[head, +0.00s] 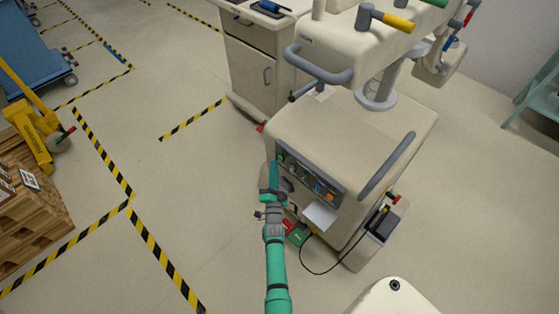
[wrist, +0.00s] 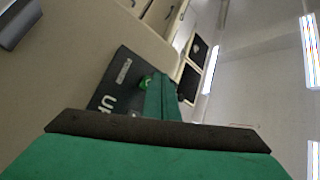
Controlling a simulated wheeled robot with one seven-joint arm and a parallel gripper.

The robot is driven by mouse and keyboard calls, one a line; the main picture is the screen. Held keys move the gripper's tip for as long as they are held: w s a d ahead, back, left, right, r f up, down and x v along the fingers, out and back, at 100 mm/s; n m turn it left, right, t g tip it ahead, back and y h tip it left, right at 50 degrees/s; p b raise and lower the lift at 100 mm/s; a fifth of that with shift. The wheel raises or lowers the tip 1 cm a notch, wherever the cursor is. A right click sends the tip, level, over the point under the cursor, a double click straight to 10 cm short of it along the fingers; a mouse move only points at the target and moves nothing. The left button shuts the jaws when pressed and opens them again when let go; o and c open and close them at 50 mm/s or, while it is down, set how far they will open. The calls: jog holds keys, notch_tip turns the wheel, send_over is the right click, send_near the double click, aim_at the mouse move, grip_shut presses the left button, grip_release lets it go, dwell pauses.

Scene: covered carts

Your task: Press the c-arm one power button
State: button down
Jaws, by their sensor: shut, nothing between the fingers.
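The c-arm cart (head: 345,135) is a beige wheeled unit with a dark control panel (head: 318,181) on its near face. My green gripper (head: 274,166) is at the left end of this panel, pointing at it. In the wrist view, the shut green fingers (wrist: 162,92) reach the dark panel (wrist: 115,88), which carries pale lettering. A small green button (wrist: 146,81) shows right beside the fingertips and is partly hidden by them. Whether they touch or press it I cannot tell.
Grey handles (head: 388,165) stick out from the cart. A cable (head: 322,272) hangs below the panel. A beige cabinet (head: 255,70) stands behind. Wooden crates (head: 35,205) and a yellow pallet jack (head: 35,130) are at the left. The floor between is clear.

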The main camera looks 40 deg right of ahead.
jog(key=a, duration=0.6)
jog(key=shift+s, duration=0.25)
dwell(0.7)
jog(key=shift+s, duration=0.1)
jog(key=s+a+r+n+t+y, duration=0.2)
jog(key=s+a+n+y, duration=0.9)
jog(key=s+a, duration=0.8)
jog(key=s+a+r+n+g+y, duration=0.2)
jog(key=s+a+r+n, duration=0.6)
jog(key=s+a+r, duration=0.6)
jog(key=s+a, duration=0.1)
jog(key=s, duration=0.1)
jog(key=shift+s+r+n+y, duration=0.3)
jog(key=shift+s+r+n, duration=0.1)
